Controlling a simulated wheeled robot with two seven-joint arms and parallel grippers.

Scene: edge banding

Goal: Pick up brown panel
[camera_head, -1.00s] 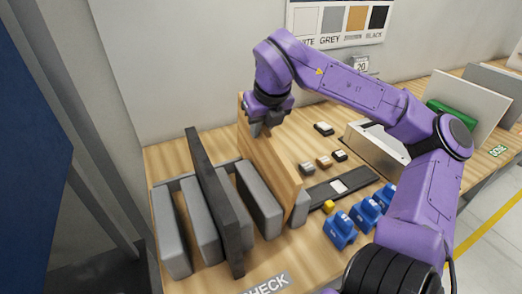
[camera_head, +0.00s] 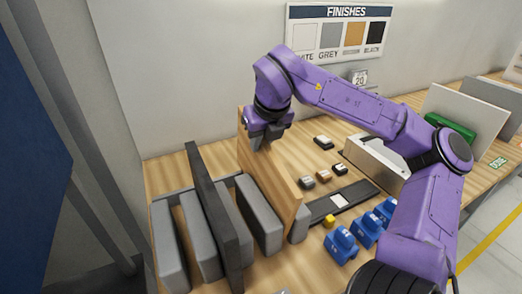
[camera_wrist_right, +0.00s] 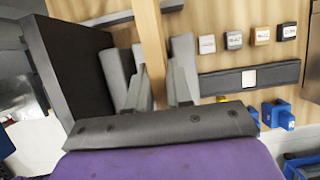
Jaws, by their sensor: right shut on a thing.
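The brown wood panel (camera_head: 268,172) stands upright on edge at the right end of the grey rack, in the head view. My right gripper (camera_head: 262,140) is shut on its top edge near the far corner. In the right wrist view the brown panel (camera_wrist_right: 151,45) runs between the two fingers of the right gripper (camera_wrist_right: 160,88). I cannot tell whether its lower edge is off the table. My left gripper is not in view.
A black panel (camera_head: 213,205) stands between grey rack blocks (camera_head: 170,240) to the left. Blue holders (camera_head: 341,246), a dark strip (camera_head: 322,205) and small labelled blocks (camera_head: 323,175) lie to the right. White and grey panels (camera_head: 465,109) stand farther right, by a green item (camera_head: 451,124).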

